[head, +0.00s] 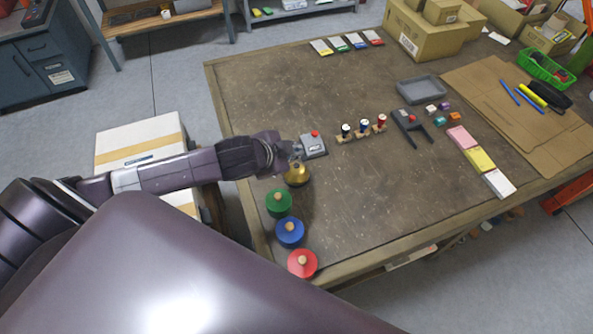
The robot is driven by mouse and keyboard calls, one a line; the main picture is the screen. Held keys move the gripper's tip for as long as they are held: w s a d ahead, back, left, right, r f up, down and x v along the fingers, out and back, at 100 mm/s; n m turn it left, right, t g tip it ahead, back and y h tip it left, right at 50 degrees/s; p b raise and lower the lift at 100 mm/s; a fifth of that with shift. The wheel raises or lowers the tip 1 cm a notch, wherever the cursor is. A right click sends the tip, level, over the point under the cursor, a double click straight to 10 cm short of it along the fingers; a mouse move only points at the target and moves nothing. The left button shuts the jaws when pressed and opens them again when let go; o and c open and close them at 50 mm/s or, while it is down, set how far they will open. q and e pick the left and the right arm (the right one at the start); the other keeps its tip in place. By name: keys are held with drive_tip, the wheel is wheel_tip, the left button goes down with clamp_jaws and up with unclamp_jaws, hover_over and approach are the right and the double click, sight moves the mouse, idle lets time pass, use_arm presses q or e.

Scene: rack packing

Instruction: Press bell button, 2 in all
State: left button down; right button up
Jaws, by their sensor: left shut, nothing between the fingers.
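A gold bell (298,177) stands on the table near its left edge. My left gripper (297,155) is shut and empty, with its fingertips at the top of the bell. The bell's top is partly hidden by the fingers, and I cannot tell whether they touch it. A grey box with a red button (313,144) stands just behind and to the right of my gripper. My right gripper is not in view.
Green (279,202), blue (290,232) and red (302,263) round lids with knobs stand in front of the bell. A small rack (362,133) with three upright pieces stands right of the grey box. The table's middle front (380,200) is clear.

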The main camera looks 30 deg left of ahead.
sight(295, 167)
use_arm(q)
drive_tip(key=shift+f, duration=0.9)
drive_tip(key=shift+f+b, duration=0.35)
drive_tip(key=shift+f, duration=0.25)
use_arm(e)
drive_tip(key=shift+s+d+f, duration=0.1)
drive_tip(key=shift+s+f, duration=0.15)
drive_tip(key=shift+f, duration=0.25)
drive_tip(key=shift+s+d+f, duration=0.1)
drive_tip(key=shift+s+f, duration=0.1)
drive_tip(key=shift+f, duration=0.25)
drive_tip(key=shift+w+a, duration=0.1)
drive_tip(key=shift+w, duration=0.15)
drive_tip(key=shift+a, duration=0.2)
use_arm(q)
drive_tip(key=shift+f, duration=0.15)
drive_tip(key=shift+f, duration=0.35)
drive_tip(key=shift+f, duration=0.1)
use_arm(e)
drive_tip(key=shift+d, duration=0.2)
